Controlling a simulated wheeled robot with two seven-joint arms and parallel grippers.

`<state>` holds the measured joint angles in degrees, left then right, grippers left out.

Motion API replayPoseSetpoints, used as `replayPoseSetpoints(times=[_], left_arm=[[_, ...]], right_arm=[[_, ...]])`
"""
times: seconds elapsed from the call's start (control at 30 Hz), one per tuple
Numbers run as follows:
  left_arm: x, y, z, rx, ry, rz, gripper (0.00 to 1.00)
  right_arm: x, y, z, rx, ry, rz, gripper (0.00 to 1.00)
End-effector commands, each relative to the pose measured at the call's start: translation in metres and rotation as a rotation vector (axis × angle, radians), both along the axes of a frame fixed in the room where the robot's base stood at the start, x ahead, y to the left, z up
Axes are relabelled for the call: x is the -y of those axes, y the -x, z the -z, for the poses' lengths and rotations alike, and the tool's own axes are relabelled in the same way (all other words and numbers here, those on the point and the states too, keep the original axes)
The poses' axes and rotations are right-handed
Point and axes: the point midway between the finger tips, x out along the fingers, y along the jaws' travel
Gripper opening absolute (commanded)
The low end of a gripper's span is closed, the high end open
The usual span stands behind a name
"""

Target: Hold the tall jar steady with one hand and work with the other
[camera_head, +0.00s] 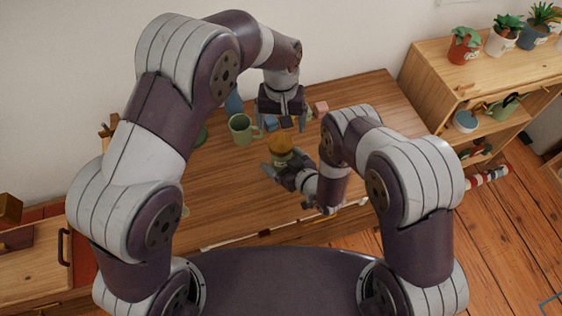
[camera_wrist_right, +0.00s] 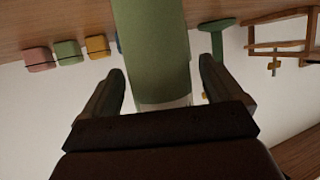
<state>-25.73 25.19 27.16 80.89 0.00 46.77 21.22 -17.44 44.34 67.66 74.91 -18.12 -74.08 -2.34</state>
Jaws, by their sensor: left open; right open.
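The tall jar stands on the wooden table with a round orange-brown lid (camera_head: 280,143); its body is mostly hidden in the head view. In the right wrist view the green jar body (camera_wrist_right: 152,50) fills the middle. My right gripper (camera_head: 286,166) is open, with one finger on each side of the jar; I cannot tell whether either touches it. My left gripper (camera_head: 283,122) is open and points down, above and just behind the lid in the head view. It seems to hold nothing.
A green mug (camera_head: 241,129) and a blue object (camera_head: 234,102) stand left of my left gripper. A pink block (camera_head: 320,107) lies to its right. Small pink (camera_wrist_right: 39,58), green (camera_wrist_right: 68,52) and yellow (camera_wrist_right: 97,47) blocks show in the wrist view. A plant shelf (camera_head: 425,75) stands right.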

Motion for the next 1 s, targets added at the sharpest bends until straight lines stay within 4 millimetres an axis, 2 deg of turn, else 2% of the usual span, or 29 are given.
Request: replayPoseSetpoints(times=[0.33,0.37,0.4,0.63,0.7,0.77,0.87,1.0], left_arm=[[-0.0001,0.0,0.0,0.0,0.0,0.0,0.92],[-0.0001,0.0,0.0,0.0,0.0,0.0,0.92],[-0.0001,0.0,0.0,0.0,0.0,0.0,0.92],[0.0,0.0,0.0002,0.0,0.0,0.0,0.92],[0.0001,-0.0001,0.0002,-0.001,0.0,0.026,0.92],[0.0002,-0.0001,0.0001,-0.001,0.0,0.104,0.92],[0.0003,-0.0002,0.0,0.0,0.0,0.366,0.92],[0.0004,-0.0001,-0.0001,-0.001,0.0,0.92,0.92]], right_arm=[[-0.0042,-0.0059,0.003,-0.001,0.0,0.001,0.93],[-0.0042,-0.0059,0.003,-0.001,0.0,0.001,0.87],[-0.0041,-0.0059,0.003,-0.001,0.0,0.001,0.74],[-0.004,-0.0058,0.0028,0.0,0.0,0.001,0.0],[-0.004,-0.0058,0.0028,0.0,0.0,0.001,0.0],[-0.004,-0.0058,0.0028,0.0,0.0,0.001,0.0],[-0.004,-0.0058,0.0027,0.0,0.0,0.001,0.0],[-0.004,-0.0058,0.0027,0.0,0.0,0.001,0.0]])
